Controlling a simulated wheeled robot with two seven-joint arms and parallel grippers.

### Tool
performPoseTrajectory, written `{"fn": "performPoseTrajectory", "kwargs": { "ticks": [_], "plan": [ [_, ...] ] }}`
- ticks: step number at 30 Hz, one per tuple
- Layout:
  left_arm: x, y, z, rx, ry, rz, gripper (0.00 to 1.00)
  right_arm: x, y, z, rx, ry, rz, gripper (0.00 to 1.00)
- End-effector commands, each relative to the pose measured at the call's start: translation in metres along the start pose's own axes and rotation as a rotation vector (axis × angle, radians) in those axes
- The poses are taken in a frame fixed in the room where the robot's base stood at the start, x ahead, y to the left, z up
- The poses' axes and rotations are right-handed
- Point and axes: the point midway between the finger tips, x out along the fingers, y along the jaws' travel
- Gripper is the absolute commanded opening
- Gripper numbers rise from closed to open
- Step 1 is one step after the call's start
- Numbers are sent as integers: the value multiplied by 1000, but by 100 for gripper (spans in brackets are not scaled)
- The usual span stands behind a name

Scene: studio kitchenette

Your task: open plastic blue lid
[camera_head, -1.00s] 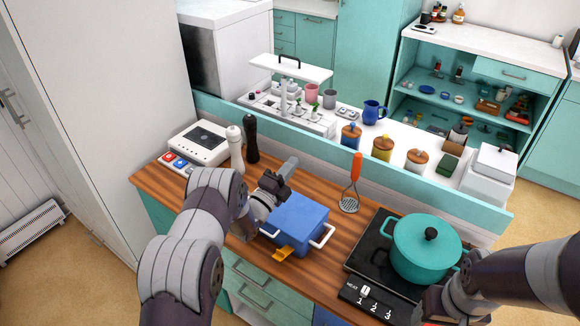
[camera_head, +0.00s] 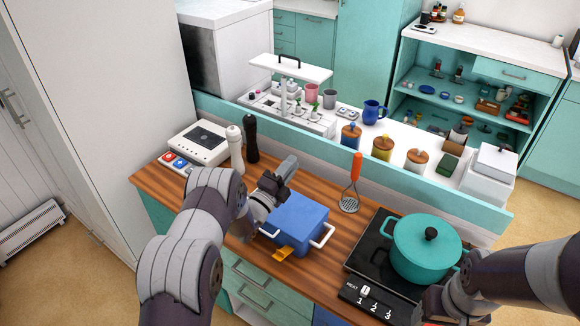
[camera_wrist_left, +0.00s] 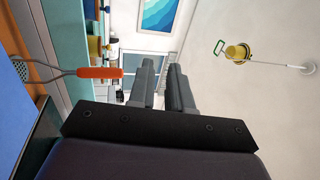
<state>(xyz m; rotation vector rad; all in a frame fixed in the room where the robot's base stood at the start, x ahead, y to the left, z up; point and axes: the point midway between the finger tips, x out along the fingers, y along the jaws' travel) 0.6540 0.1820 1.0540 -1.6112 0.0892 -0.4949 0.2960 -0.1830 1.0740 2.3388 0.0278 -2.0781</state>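A blue box-shaped pot with a flat blue lid (camera_head: 299,211) stands on the wooden counter in the head view. It has white side handles and a yellow-orange piece (camera_head: 283,253) at its front. The lid sits flat on top. My left gripper (camera_head: 284,174) is just behind and left of the lid, apart from it and empty. In the left wrist view, its two fingers (camera_wrist_left: 162,82) show a narrow gap between them. A blue surface, probably the lid, fills that view's left edge (camera_wrist_left: 20,125). My right arm comes in from the right; its gripper's fingers cannot be made out.
An orange-handled masher (camera_head: 354,180) leans at the back of the counter. A teal pot (camera_head: 427,262) stands on the black hob (camera_head: 368,262) to the right. White and black mills (camera_head: 251,138) stand at the left. A teal ledge (camera_head: 400,187) runs behind the counter.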

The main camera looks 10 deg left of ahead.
Motion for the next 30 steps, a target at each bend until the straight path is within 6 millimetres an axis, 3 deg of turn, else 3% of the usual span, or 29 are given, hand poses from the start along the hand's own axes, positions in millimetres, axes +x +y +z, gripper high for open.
{"fn": "performPoseTrajectory", "kwargs": {
  "ticks": [9, 15, 25, 26, 27, 30],
  "plan": [
    [-78, 5, 1, -1, -5, 2, 19, 27, 0, 3, 0, 0, 0, 66],
    [-115, 2, 1, 0, -3, 1, 19, 36, 0, 4, 0, 0, 0, 66],
    [-124, 0, 0, 0, -1, 0, 19, 36, 0, 4, 0, 0, 0, 66],
    [-124, 0, 0, 0, -1, 0, 22, 36, 0, 4, 0, 0, 0, 66],
    [-123, 2, -1, -1, 2, 0, 33, 37, 0, 4, 0, 0, 0, 66],
    [-118, 20, -23, -13, 51, 0, 33, 53, 0, 6, 0, 0, 0, 66]
  ]
}}
